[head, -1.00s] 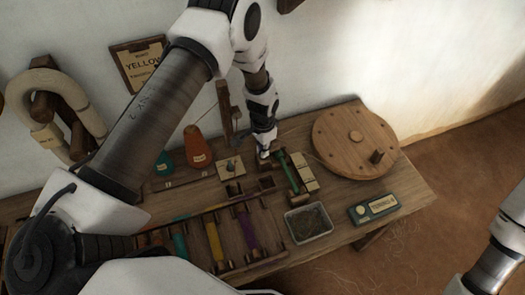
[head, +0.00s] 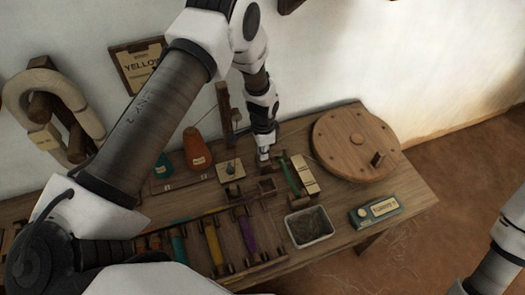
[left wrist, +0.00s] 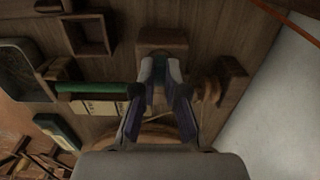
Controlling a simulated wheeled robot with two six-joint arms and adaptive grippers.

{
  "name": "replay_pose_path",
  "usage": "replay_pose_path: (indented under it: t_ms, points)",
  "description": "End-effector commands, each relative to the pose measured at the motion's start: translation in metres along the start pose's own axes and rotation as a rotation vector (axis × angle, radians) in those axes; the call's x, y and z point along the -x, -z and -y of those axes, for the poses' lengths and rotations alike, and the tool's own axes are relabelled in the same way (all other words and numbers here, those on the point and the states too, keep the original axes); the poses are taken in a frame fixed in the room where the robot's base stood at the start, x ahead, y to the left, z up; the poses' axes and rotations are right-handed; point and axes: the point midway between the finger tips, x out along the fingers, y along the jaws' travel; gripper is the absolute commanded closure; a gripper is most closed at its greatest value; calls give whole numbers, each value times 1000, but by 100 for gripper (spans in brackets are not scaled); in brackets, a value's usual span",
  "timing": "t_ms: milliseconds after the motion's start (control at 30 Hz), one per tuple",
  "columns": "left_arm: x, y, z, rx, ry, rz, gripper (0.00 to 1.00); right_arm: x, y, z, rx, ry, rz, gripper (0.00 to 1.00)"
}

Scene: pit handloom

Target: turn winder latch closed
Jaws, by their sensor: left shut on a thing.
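My left gripper (head: 264,157) reaches down to the winder on the bench, between the green bobbin and the tall wooden post. In the left wrist view its fingers (left wrist: 160,72) are closed together on a small part in front of a wooden block (left wrist: 162,38). That part is the winder latch as far as I can tell; the fingers mostly cover it and its angle is hidden. The green bobbin (head: 291,176) lies just right of the gripper; it also shows in the left wrist view (left wrist: 95,88). My right arm enters at the right edge, its gripper out of view.
A round wooden wheel (head: 340,145) with a peg stands right of the gripper. A grey tray (head: 309,225) and a labelled teal box (head: 375,212) sit nearer the front. Orange (head: 197,150) and teal (head: 164,165) cones stand at the left, a wooden post (head: 226,115) behind.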

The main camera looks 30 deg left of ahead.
Motion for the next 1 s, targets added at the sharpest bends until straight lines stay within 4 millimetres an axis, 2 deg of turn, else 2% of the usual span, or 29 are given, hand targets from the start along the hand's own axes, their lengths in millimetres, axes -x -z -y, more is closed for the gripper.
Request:
replay_pose_path:
  t_ms: [33, 67, 100, 367, 467, 567, 800, 900, 1000]
  points:
    - [-3, -1, -2, -2, -4, 5, 78, -1, 0, 0, 0, 0, 0, 28]
    - [-3, -1, -2, -2, -4, 5, 68, -1, 0, 0, 0, 0, 0, 28]
    - [-3, -1, -2, -2, -3, 4, 64, -1, 0, 0, 0, 0, 0, 28]
    - [-1, 0, -1, 0, -1, 2, 64, 0, 0, 0, 0, 0, 0, 28]
    - [6, 0, 0, 0, -1, 1, 64, 0, 0, 0, 0, 0, 0, 28]
    - [23, 1, 0, -1, 1, 0, 64, 0, 0, 0, 0, 0, 0, 28]
    - [85, 2, 0, -1, 1, 0, 64, 0, 0, 0, 0, 0, 0, 28]
    - [104, 2, -1, -2, -1, 2, 64, 0, 0, 0, 0, 0, 0, 28]
    - [114, 2, -1, -2, -2, 4, 64, 0, 0, 0, 0, 0, 0, 28]
